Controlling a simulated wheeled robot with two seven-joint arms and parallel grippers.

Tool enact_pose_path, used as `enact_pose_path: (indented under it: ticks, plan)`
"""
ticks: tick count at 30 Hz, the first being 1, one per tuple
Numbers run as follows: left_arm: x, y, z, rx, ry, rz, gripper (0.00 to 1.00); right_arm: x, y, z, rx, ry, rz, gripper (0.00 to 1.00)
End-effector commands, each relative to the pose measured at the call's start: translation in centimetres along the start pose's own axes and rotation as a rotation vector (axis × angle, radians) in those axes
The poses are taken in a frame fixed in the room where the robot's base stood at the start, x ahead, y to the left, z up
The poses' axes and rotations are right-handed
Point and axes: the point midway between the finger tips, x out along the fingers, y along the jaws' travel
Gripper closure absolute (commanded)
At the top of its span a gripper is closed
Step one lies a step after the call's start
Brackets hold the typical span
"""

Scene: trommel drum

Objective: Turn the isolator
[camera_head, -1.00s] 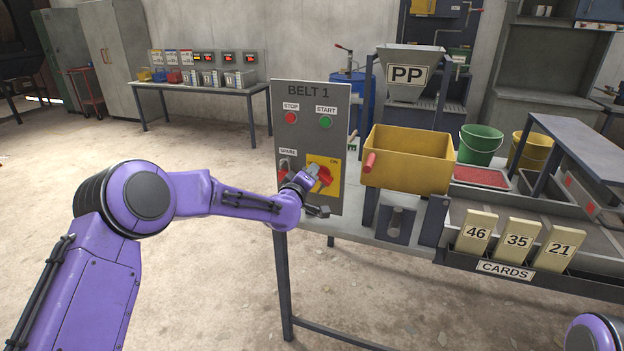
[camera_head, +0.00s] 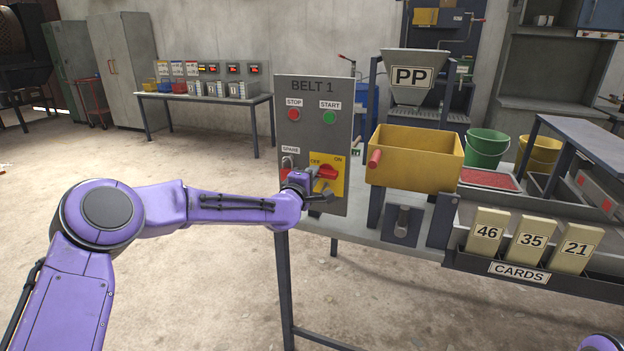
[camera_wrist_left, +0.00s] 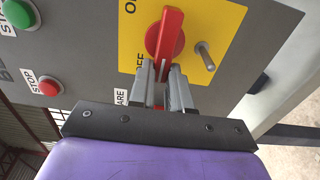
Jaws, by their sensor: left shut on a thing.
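The isolator is a red handle (camera_head: 328,171) on a yellow plate (camera_head: 341,182), low on the grey BELT 1 panel (camera_head: 340,137). The plate has OFF at its upper left and ON at its upper right. My left gripper (camera_head: 314,179) is at the handle and hides part of it. In the left wrist view the red handle (camera_wrist_left: 168,30) lies lengthwise toward me, and my left gripper (camera_wrist_left: 164,72) is shut on its near end, one finger each side. The handle lies roughly level across the panel. My right gripper is out of view.
A metal pin (camera_wrist_left: 204,55) sticks out of the plate beside the handle. Red STOP (camera_head: 294,114) and green START (camera_head: 329,117) buttons sit above. A yellow bin (camera_head: 413,157) stands right of the panel. Floor left of the panel is open.

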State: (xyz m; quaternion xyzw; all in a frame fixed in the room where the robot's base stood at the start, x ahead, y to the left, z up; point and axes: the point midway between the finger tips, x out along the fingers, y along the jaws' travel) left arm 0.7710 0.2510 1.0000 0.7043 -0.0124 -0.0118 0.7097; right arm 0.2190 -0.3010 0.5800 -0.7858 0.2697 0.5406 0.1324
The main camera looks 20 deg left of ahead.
Motion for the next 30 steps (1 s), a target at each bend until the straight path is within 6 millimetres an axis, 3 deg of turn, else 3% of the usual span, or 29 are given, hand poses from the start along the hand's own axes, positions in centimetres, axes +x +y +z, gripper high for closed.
enact_pose_path:
  ticks: [12, 13, 15, 25, 30]
  plan:
    - [-0.1, -0.3, 0.1, -0.010, -0.002, -0.005, 1.00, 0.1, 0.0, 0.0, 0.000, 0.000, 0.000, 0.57]
    - [-0.1, -0.3, 0.1, -0.010, -0.002, -0.005, 0.75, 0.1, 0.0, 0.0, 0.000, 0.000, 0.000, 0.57]
    - [0.0, -0.2, 0.1, -0.009, -0.002, -0.005, 0.56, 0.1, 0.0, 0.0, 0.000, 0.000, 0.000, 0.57]
    - [-0.3, -0.1, 0.0, -0.009, -0.001, -0.002, 0.56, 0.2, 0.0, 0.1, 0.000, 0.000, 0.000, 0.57]
    - [-3.0, -0.2, 0.1, -0.011, -0.002, -0.002, 0.56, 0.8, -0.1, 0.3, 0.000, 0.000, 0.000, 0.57]
